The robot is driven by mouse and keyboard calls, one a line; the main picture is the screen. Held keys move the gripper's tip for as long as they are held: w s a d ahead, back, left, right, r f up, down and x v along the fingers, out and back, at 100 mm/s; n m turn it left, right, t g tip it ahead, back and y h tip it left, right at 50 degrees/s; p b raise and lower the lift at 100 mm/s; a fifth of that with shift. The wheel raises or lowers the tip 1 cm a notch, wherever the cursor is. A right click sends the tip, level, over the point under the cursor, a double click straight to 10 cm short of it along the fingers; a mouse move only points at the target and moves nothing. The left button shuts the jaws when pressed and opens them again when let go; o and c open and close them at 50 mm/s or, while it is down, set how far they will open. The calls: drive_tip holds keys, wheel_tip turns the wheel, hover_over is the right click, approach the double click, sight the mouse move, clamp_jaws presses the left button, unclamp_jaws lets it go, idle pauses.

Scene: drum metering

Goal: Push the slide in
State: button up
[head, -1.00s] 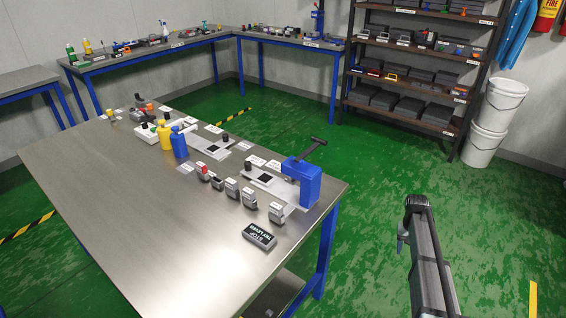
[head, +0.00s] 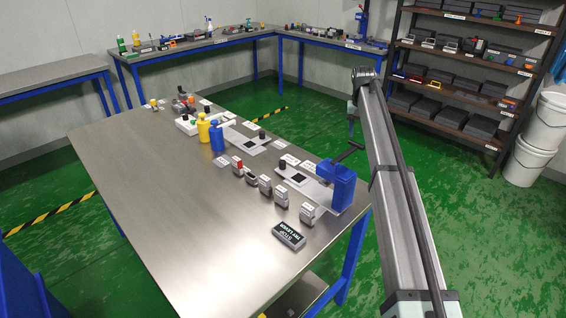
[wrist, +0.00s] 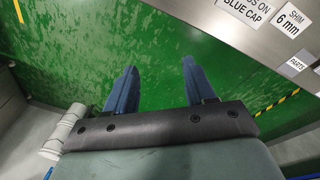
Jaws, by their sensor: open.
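Two flat grey metering plates lie on the steel table, each with a dark square and a black knob: the nearer plate (head: 316,190) with its knob (head: 283,165), and the farther plate (head: 236,135) with its knob (head: 262,134). I cannot tell which part is the slide or how far out it stands. A blue press (head: 342,188) with a black lever stands at the nearer plate's right end. My gripper (wrist: 158,85) is open and empty, its two blue fingers apart over green floor. In the head view it hangs beyond the table's right edge, away from the plates.
Several small stamp-like blocks (head: 280,197) and a dark labelled block (head: 288,236) stand in front of the nearer plate. A loaded shelf (head: 462,72) is behind my arm. The table's front left (head: 165,205) is bare.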

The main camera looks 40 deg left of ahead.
drive_tip(key=n+g, duration=0.1)
drive_tip(key=n, duration=0.1)
hover_over(283, 161)
wheel_tip(283, 161, down, 14)
drive_tip(key=shift+s+f, duration=0.1)
drive_tip(key=shift+f, duration=0.1)
clamp_jaws()
idle(0.4)
